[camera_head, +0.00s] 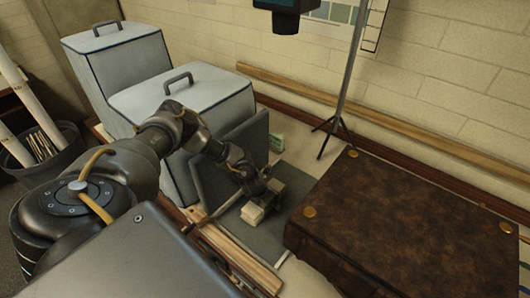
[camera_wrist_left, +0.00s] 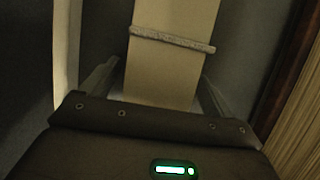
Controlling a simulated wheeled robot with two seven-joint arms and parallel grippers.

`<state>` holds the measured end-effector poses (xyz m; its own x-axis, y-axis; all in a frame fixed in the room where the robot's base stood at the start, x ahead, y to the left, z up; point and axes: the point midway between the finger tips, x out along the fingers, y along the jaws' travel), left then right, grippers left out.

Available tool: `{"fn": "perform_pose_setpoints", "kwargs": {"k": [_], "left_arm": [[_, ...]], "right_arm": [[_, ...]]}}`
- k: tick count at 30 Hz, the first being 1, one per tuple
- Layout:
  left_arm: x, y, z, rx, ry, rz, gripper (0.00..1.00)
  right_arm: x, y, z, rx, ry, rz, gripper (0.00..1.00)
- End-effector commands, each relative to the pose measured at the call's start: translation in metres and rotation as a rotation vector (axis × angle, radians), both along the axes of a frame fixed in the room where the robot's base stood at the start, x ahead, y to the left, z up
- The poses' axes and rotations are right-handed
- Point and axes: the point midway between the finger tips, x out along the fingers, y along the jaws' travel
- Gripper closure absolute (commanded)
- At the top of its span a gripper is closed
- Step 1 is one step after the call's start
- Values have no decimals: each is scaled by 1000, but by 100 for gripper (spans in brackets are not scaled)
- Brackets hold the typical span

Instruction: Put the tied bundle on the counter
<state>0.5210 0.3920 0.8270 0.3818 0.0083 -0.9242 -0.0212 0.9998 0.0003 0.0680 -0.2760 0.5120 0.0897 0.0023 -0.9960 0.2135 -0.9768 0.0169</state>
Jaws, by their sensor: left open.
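The tied bundle (camera_head: 253,213) is a small cream block on a dark grey mat, near the middle of the head view. In the left wrist view the bundle (camera_wrist_left: 172,70) is a long pale block with a grey cord around it. My left gripper (camera_head: 268,186) is right at the bundle. In the left wrist view its open fingers (camera_wrist_left: 158,85) stand on either side of the bundle, with gaps showing. The lower end of the bundle is hidden behind the gripper body. My right gripper is not in view. I cannot tell which surface is the counter.
A large brown studded case (camera_head: 410,220) fills the right. A thin stand (camera_head: 345,90) rises behind. Wooden strips (camera_head: 240,255) lie in front.

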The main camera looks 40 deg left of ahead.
Motion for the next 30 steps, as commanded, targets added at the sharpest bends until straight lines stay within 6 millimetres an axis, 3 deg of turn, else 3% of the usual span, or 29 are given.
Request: {"fn": "perform_pose_setpoints", "kwargs": {"k": [4,18,20,30], "left_arm": [[0,0,0,0,0,0,13],[0,0,0,0,0,1,74],[1,0,1,0,-2,1,79],[2,1,10,-1,-3,3,79]], "right_arm": [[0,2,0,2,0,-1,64],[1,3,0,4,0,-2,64],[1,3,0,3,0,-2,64],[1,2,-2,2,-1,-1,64]]}}
